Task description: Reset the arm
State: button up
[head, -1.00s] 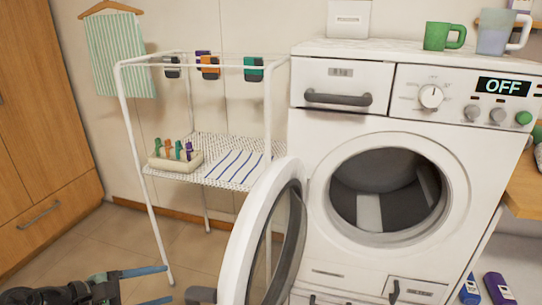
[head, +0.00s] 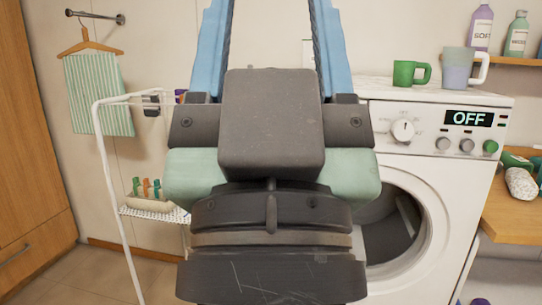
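My gripper (head: 270,25) fills the middle of the head view, close to the camera and pointing up. The fingertips are cut off by the top edge. The black and pale green gripper body hides the left part of the washing machine (head: 455,185).
The washer's round opening shows partly at right; its door is hidden. A wooden counter (head: 515,222) is at right.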

notch_tip(320, 180, up, 20)
jog(key=p, duration=2)
jog(key=shift+c, duration=0.9)
